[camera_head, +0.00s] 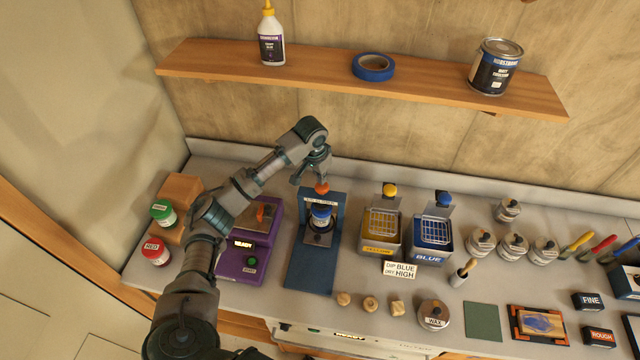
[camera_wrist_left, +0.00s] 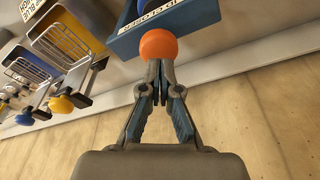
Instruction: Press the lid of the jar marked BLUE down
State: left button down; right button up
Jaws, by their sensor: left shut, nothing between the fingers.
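A jar with a blue lid (camera_head: 320,214) stands upright inside a blue lid press (camera_head: 309,265). Its label is too small to read. An orange ball knob (camera_head: 321,188) sits at the top of the press, above the jar; it also shows in the left wrist view (camera_wrist_left: 158,45). My left gripper (camera_head: 320,177) is shut and empty, its fingertips (camera_wrist_left: 160,72) right at the knob. I cannot tell whether they touch it. In the left wrist view the press's frame (camera_wrist_left: 180,25) hides most of the jar. My right gripper is not in view.
A purple machine (camera_head: 262,225) stands left of the press, with green-lidded (camera_head: 163,213) and red-lidded (camera_head: 155,250) jars beyond it. Yellow (camera_head: 379,248) and blue (camera_head: 432,258) dip tanks with baskets stand right. A shelf (camera_head: 420,88) runs above along the wall.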

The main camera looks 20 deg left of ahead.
aim_at(323, 186)
pick_arm(q)
jog(key=shift+d+f, duration=0.3)
jog(key=shift+d, duration=0.2)
jog(key=shift+w+f, duration=0.1)
jog(key=shift+f, duration=0.15)
jog(key=shift+a+f, duration=0.35)
jog(key=shift+a, duration=0.05)
jog(key=shift+a+f, duration=0.45)
jog(key=shift+f, duration=0.15)
jog(key=shift+d+f, duration=0.1)
jog(key=shift+s+d+f, duration=0.2)
jog(key=shift+d+f, duration=0.05)
jog(key=shift+d, duration=0.05)
jog(key=shift+d+r, duration=0.15)
jog(key=shift+d, duration=0.05)
jog(key=shift+w+r, duration=0.15)
jog(key=shift+r, duration=0.2)
jog(key=shift+a+r, duration=0.1)
jog(key=shift+r, duration=0.4)
jog(key=shift+a+r, duration=0.15)
jog(key=shift+r, duration=0.65)
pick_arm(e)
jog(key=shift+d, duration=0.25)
